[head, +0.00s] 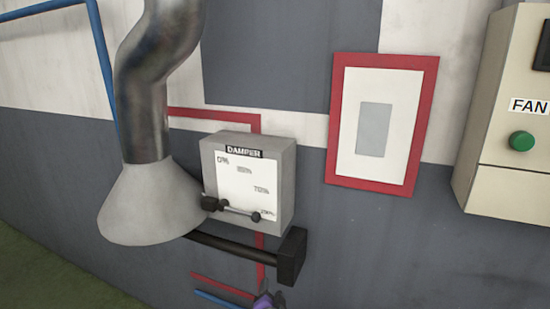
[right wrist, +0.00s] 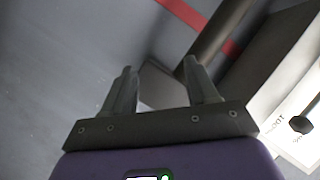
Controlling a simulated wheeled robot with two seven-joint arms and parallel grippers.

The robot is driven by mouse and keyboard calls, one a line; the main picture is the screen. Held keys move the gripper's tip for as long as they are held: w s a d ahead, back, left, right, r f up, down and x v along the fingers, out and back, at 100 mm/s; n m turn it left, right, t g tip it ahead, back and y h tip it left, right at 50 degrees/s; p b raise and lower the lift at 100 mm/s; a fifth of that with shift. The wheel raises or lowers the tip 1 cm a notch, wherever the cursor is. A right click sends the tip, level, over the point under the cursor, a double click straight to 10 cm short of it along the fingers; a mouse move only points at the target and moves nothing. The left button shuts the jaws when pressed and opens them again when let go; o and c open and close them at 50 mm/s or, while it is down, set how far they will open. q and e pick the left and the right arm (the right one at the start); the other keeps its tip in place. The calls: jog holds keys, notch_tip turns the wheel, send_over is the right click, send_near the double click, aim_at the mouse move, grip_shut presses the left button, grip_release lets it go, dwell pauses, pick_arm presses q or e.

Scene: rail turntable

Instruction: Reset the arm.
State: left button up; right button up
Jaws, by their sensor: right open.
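My right gripper (right wrist: 160,68) is open and empty in the right wrist view, its two grey fingers apart. In the head view only a small purple part of my right arm (head: 265,301) shows at the bottom edge, below the damper box. The grey damper box (head: 247,143) hangs on the wall with a percentage scale and a dark lever (head: 232,209) low across its face. The box's face also shows at the right of the right wrist view (right wrist: 291,100), with a dark knob (right wrist: 301,124), apart from the fingers. My left gripper is not in view.
A dark bar with a black end block (head: 291,256) sticks out below the damper box. A metal duct with a flared hood (head: 150,205) stands at left. A red-framed panel (head: 334,120) and a fan box with a green button (head: 522,141) are at right.

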jog(key=s+d+f+n+g+y+p, duration=0.15)
jog(key=s+d+f+g, duration=0.25)
jog(key=s+f, duration=0.5)
jog(key=s+d+f+n+g+y, duration=0.1)
jog(key=s+d+f+n+g, duration=0.3)
jog(key=s+f, duration=0.5)
jog(key=s+d+f+g, duration=0.1)
jog(key=s+g, duration=0.1)
jog(key=s, duration=0.4)
jog(key=s+d+f+n+g+y, duration=0.1)
jog(key=s+f+g, duration=0.1)
jog(key=s, duration=0.5)
jog(key=s+d+f+g, duration=0.1)
jog(key=s+g, duration=0.2)
jog(key=s, duration=0.3)
jog(key=shift+s+d+f+y+p, duration=0.15)
jog(key=shift+s+d+y+p, duration=0.15)
jog(key=shift+s+d+y, duration=0.1)
jog(key=shift+n, duration=0.25)
jog(key=shift+c, duration=0.4)
